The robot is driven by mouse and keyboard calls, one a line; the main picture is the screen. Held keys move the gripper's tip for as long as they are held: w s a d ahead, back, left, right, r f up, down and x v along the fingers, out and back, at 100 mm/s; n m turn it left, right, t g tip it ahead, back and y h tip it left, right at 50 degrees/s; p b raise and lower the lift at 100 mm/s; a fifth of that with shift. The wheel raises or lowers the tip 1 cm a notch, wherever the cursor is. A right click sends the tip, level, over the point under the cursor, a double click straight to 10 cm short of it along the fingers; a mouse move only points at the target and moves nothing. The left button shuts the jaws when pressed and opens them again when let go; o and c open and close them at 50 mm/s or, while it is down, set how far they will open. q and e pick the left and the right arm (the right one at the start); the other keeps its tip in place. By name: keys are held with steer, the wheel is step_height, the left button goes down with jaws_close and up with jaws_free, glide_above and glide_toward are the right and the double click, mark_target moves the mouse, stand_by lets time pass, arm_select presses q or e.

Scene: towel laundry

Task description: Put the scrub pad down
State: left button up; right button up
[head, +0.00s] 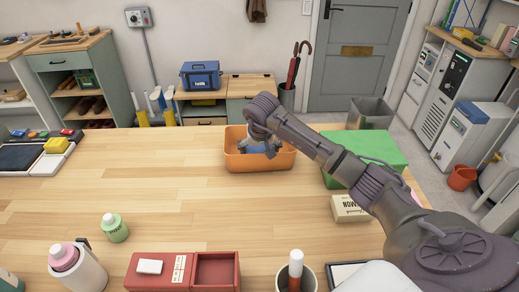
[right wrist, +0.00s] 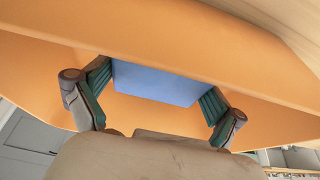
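The scrub pad (right wrist: 158,84) is a flat blue block. In the right wrist view it spans the space between the two green-lined fingers of my right gripper (right wrist: 156,92), with its ends against them. In the head view my right gripper (head: 258,147) points down inside the orange bin (head: 260,164), and a strip of the blue pad (head: 256,150) shows between its fingers. The bin's orange walls surround the pad. I cannot tell whether the pad touches the bin's floor. My left gripper is not in view.
A green box (head: 365,150) and a cream box (head: 349,208) lie right of the bin. A red tray (head: 180,272), a green bottle (head: 115,228) and a white bottle (head: 80,270) stand near the front. The wooden table (head: 170,190) is clear left of the bin.

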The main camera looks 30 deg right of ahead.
steer(key=shift+r, duration=0.1)
steer(key=shift+r, duration=0.25)
steer(key=b+v, duration=0.1)
steer(key=v, duration=1)
steer(key=shift+r, duration=0.35)
steer(key=shift+s, duration=0.1)
